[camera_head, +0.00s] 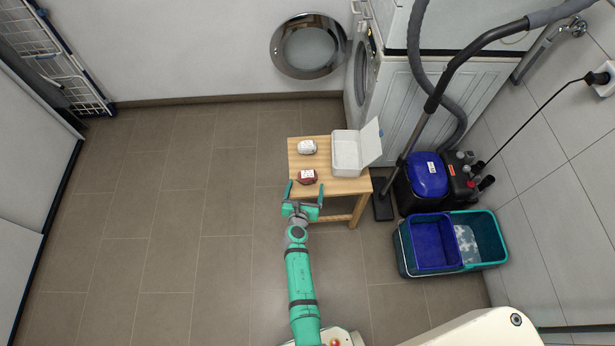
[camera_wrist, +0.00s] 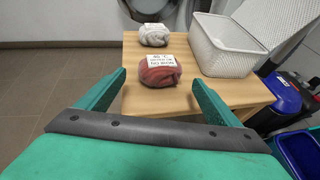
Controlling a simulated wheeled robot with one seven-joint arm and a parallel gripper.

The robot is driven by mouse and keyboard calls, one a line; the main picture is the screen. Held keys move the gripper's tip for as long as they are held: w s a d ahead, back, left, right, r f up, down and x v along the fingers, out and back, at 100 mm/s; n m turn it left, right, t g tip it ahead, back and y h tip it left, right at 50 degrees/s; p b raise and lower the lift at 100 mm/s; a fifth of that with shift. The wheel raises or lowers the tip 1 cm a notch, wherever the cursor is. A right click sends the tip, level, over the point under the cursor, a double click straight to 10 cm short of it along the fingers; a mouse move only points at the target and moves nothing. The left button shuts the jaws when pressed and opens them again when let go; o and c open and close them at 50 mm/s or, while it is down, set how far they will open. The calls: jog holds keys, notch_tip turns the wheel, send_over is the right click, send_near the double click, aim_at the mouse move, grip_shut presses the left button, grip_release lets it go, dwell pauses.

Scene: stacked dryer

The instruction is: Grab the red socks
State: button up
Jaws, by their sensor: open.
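The red socks (camera_head: 307,177) are a rolled dark red bundle with a white label, lying near the front edge of a small wooden table (camera_head: 345,186). In the wrist view the red socks (camera_wrist: 158,72) sit ahead of my gripper, roughly centred between its fingers. My gripper (camera_head: 304,186) is open and empty at the table's front edge, its green fingers spread with the socks just beyond the tips. In the wrist view my gripper (camera_wrist: 158,82) shows both fingers apart, not touching the socks.
White rolled socks (camera_head: 307,147) lie behind the red ones. A white open-lidded basket (camera_head: 347,153) stands on the table's right. A dryer with an open round door (camera_head: 309,47) is behind. A vacuum cleaner (camera_head: 425,175) and teal bin (camera_head: 487,238) stand right. Floor at left is clear.

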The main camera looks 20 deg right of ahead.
aim_at(307, 181)
jog(key=shift+x, duration=2.5)
jog(key=shift+f, duration=0.1)
jog(key=shift+c, duration=0.2)
jog(key=c, duration=1.1)
